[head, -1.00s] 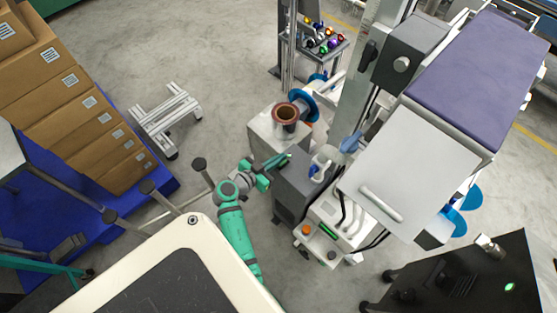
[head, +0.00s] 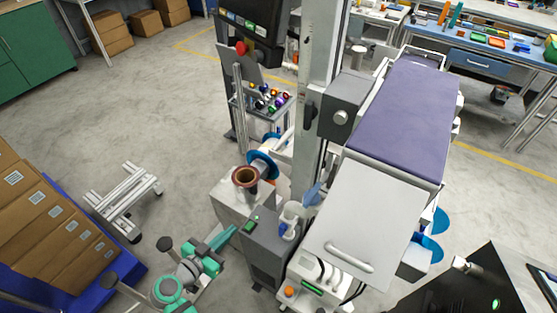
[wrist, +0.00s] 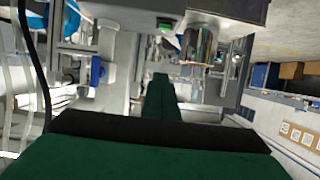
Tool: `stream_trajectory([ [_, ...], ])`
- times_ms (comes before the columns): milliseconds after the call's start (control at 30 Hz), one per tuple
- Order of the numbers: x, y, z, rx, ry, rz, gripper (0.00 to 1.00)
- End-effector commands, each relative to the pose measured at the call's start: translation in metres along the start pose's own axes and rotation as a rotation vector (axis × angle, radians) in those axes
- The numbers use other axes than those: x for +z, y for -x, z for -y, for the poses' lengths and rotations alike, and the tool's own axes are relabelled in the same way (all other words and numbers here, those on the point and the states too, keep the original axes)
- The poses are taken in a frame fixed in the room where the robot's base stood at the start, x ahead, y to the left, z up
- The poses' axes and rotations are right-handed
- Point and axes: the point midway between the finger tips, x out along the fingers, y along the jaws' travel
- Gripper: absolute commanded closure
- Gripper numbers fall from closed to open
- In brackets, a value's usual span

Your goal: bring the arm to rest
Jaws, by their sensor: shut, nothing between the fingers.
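My gripper (head: 233,230) is green and shows at the lower left of the head view, with my arm's joints below it. Its fingers are together with nothing between them. The tip points up and right, close to the left side of a dark grey box on the machine; I cannot tell whether they touch. In the wrist view the shut fingers (wrist: 160,98) point away from the camera, with the machine's parts beyond. Most of my arm is out of the head view.
A brown reel (head: 245,178) stands on a light box beside a blue-flanged roll (head: 262,165). The machine's white lid (head: 365,225) is at right. An aluminium frame (head: 122,197) stands on the floor at left, near stacked cartons (head: 50,225). Floor between frame and machine is clear.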

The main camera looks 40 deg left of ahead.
Motion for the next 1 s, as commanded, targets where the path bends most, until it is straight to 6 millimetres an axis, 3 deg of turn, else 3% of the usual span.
stream_trajectory([
  [167,0.002,-0.001,-0.002,0.0,0.003,0.004,1.0],
  [267,0.012,-0.007,-0.014,-0.004,0.022,0.031,1.0],
  [467,0.057,-0.023,-0.07,-0.054,0.092,0.155,1.0],
  [700,0.098,-0.014,-0.144,-0.142,0.113,0.263,1.0],
  [867,0.107,0.007,-0.189,-0.181,0.089,0.28,1.0],
  [1000,0.102,0.032,-0.225,-0.196,0.055,0.258,1.0],
])
